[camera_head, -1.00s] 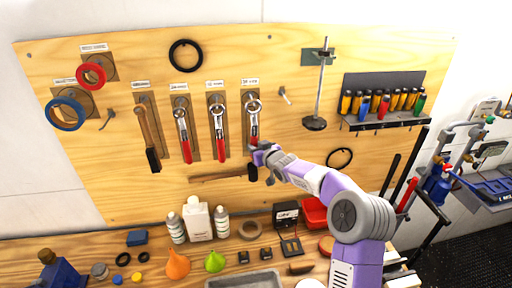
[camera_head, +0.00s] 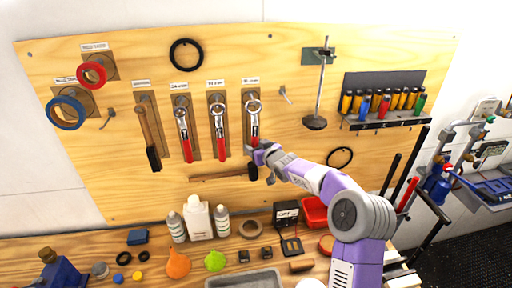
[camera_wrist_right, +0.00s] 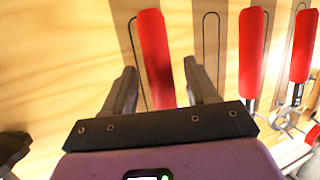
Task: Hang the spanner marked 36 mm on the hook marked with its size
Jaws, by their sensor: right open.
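Three red-handled spanners hang on the wooden pegboard: a left one (camera_head: 184,130), a middle one (camera_head: 219,130) and a right one (camera_head: 253,122). Small labels sit above them; I cannot read the sizes. My right gripper (camera_head: 262,154) is at the lower end of the right spanner's handle. In the right wrist view, the open fingers (camera_wrist_right: 159,68) lie to either side of a red handle (camera_wrist_right: 155,55), with gaps visible. I cannot tell how deep the handle sits between them. The other two handles show further right. An empty hook (camera_head: 284,94) is right of the spanners. My left gripper is not in view.
Bottles (camera_head: 198,219) and small items stand on the bench below.

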